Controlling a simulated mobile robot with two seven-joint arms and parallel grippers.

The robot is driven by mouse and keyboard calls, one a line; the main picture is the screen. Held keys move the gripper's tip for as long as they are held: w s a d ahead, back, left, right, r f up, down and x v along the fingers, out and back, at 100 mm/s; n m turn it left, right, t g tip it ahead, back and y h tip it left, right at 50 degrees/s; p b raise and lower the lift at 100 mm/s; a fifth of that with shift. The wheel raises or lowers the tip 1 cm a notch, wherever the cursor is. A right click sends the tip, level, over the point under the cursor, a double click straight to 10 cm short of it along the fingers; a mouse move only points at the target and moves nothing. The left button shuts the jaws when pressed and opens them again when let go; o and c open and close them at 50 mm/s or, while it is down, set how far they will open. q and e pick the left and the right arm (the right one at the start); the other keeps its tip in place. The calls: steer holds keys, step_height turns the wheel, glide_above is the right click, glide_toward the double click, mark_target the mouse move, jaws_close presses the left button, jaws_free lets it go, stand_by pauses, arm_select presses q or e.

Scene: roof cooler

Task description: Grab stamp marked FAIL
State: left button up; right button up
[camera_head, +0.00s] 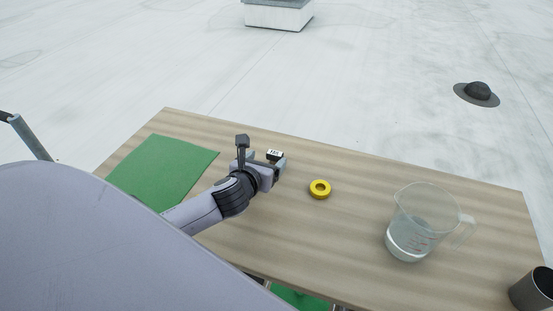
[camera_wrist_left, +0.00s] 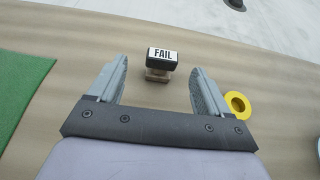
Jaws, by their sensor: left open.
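The stamp marked FAIL (camera_head: 274,154) stands on the wooden table, just beyond my left gripper. In the left wrist view the stamp (camera_wrist_left: 161,60) has a white top label with dark lettering, a black body and a pale lower part. My left gripper (camera_head: 267,161) is open and empty. In the left wrist view its two fingers (camera_wrist_left: 157,74) point toward the stamp, which sits ahead of and between the tips, not gripped. My right gripper does not show.
A yellow ring (camera_head: 320,189) lies right of the left gripper. A green mat (camera_head: 162,169) covers the table's left part. A clear measuring jug (camera_head: 421,222) with liquid and a dark cup (camera_head: 535,290) stand on the right. The wooden table (camera_head: 360,235) is bare between ring and jug.

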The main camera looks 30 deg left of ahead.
mark_target(273, 156)
arm_select(q)
steer(key=shift+d+x, duration=0.1)
steer(key=shift+x, duration=1.25)
steer(key=shift+d+x, duration=0.15)
steer(key=shift+x, duration=1.2)
steer(key=shift+f, duration=0.2)
steer(key=c, duration=1.1)
